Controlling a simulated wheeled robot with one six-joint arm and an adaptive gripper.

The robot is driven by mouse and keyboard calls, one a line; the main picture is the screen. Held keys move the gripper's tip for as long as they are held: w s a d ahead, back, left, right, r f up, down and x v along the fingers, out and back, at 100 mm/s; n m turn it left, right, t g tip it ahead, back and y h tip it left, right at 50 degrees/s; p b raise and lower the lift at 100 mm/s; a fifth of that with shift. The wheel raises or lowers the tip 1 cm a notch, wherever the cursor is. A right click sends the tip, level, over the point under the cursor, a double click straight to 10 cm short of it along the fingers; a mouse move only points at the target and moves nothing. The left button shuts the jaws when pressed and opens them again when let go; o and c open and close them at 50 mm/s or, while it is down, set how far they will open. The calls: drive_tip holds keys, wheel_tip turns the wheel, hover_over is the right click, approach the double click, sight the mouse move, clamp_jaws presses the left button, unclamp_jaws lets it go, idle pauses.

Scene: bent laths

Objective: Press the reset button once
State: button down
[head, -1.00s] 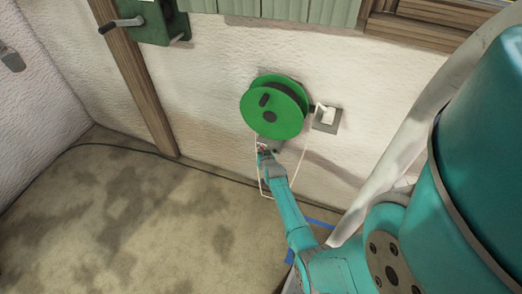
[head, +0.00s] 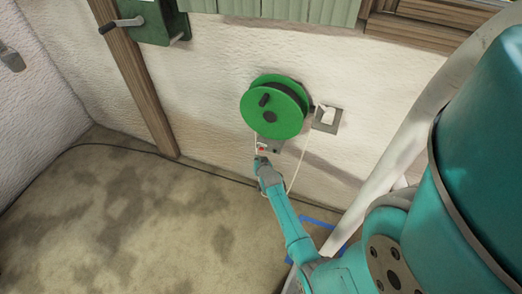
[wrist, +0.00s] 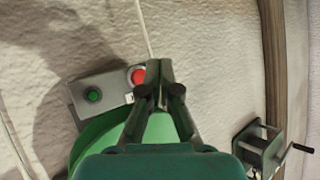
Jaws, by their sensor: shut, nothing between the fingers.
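A small grey box (wrist: 75,93) on the white wall carries a red button (wrist: 137,77) and a green button (wrist: 93,95) in the wrist view. No readable label shows which is the reset button. In the head view the red button (head: 262,149) shows just below the green reel; the green button cannot be made out there. My gripper (head: 261,160) is shut and empty, just below the red button. In the wrist view my gripper's fingertips (wrist: 159,66) lie right beside the red button in the picture; I cannot tell whether they touch the box.
A green cable reel (head: 272,108) is on the wall above the box. A pale cord runs from it past my gripper. A wall socket (head: 327,117) is at its right. A green crank box (head: 150,20) is at upper left. The floor (head: 120,215) at left is clear.

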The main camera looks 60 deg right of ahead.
drive_tip(key=shift+s+a, duration=0.1)
drive_tip(key=shift+a, duration=1.5)
